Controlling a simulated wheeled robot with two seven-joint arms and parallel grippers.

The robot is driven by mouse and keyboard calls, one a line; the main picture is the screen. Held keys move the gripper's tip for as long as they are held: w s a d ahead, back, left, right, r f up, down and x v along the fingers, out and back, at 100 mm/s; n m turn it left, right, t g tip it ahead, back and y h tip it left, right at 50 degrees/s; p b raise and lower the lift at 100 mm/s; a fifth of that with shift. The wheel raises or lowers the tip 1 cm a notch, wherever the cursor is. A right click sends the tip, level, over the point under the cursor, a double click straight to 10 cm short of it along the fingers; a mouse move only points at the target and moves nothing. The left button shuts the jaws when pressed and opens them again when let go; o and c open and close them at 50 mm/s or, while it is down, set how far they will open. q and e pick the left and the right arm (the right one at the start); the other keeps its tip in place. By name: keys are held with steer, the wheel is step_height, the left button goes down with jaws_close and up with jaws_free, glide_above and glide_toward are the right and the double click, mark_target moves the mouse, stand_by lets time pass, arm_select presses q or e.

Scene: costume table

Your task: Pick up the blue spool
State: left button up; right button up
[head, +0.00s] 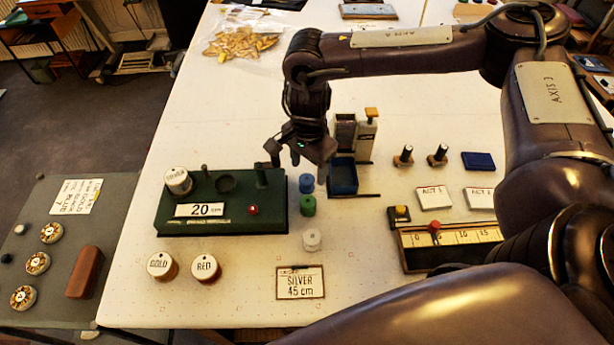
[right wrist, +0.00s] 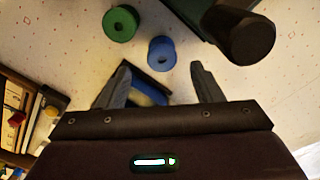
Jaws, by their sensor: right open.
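The small blue spool (head: 306,183) stands on the white table, just right of the green stand. It is behind a green spool (head: 308,205) and a white spool (head: 312,240), in a rough row. My right gripper (head: 299,163) is open and empty, close above and behind the blue spool. In the right wrist view, the blue spool (right wrist: 162,53) shows ahead of the gap between the open fingers (right wrist: 159,80), not between them. The green spool (right wrist: 121,23) lies farther up and left there. My left gripper is not in view.
The green stand (head: 180,222) with its post (head: 261,176) is close on the left. Gold (head: 162,266) and red (head: 206,268) labelled reels and a "SILVER 45 cm" card (head: 300,282) are in front.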

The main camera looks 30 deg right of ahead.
mark_target(307, 179)
steer(key=f+p, duration=0.1)
steer(key=f, duration=0.1)
steer(key=f+p, duration=0.1)
steer(key=f, duration=0.1)
steer(key=shift+w+a+f, duration=0.1)
steer(key=shift+a+f, duration=0.1)
steer(key=shift+f, duration=0.3)
steer(key=c, duration=0.4)
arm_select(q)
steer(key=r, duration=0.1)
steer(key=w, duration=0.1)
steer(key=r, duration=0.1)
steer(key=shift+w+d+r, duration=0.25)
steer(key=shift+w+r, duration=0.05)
arm_select(e)
steer(key=c, duration=0.7)
steer(key=shift+o, duration=0.2)
steer(key=shift+r, duration=0.1)
